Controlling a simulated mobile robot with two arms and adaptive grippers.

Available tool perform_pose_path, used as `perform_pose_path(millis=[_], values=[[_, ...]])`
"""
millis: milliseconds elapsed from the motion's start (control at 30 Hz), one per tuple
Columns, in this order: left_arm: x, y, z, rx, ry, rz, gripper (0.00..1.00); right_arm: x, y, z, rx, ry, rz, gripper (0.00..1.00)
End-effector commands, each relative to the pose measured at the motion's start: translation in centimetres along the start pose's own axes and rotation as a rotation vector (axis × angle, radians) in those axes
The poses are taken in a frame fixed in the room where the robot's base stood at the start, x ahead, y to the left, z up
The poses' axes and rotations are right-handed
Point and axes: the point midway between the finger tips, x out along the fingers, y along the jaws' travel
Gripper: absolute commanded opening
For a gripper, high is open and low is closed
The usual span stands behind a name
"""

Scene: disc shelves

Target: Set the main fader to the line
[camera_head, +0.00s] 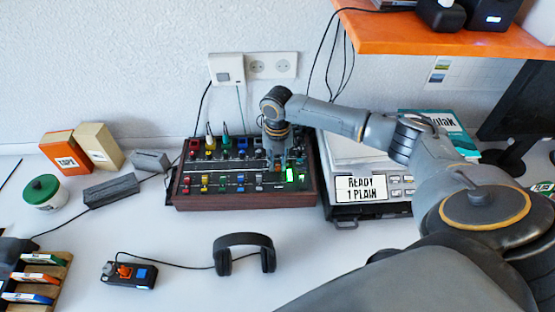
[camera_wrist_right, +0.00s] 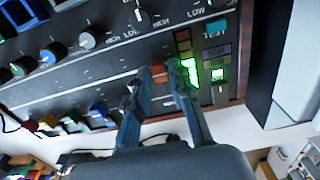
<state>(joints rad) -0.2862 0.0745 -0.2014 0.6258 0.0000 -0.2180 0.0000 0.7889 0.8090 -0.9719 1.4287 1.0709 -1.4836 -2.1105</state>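The mixer (camera_head: 230,201) is a dark panel in a wooden frame with rows of knobs and coloured fader caps, against the back of the desk. My right gripper (camera_head: 277,164) points down over its right part. In the right wrist view, my right gripper (camera_wrist_right: 157,86) has its two dark fingers apart, one on each side of an orange-red fader cap (camera_wrist_right: 158,72). I cannot tell if either finger touches it. The line is not readable. My left gripper is not in view.
A device with a "READY 1 PLAIN" screen (camera_head: 361,188) stands close to the mixer's right. Headphones (camera_head: 244,249) and a small switch box (camera_head: 129,275) lie in front. An orange shelf (camera_head: 430,36) hangs above right. The front middle of the desk is mostly clear.

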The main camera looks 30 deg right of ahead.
Motion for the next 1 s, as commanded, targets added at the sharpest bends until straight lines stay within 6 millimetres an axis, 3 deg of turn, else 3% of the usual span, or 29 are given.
perform_pose_path(millis=[100, 200, 267, 367, 467, 800, 1000], values=[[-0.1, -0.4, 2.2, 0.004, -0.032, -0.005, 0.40, -0.1, 0.0, 0.1, 0.001, -0.002, 0.001, 0.38], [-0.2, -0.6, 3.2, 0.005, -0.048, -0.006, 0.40, -0.1, 0.0, 0.1, 0.001, -0.002, 0.001, 0.38], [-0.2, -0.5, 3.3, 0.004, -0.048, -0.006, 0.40, -0.1, 0.0, 0.1, 0.001, -0.002, 0.001, 0.38], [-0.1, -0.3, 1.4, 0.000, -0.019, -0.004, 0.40, -0.2, 0.0, 0.1, 0.001, -0.003, 0.002, 0.38], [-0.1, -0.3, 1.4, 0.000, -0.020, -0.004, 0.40, -1.1, 0.0, 0.2, 0.002, -0.004, 0.003, 0.38], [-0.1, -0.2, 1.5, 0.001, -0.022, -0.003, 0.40, -7.9, 0.0, 0.3, 0.001, -0.004, 0.003, 0.38], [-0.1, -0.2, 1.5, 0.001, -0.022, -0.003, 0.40, -10.9, 0.0, 0.3, 0.001, -0.003, 0.003, 0.38]])
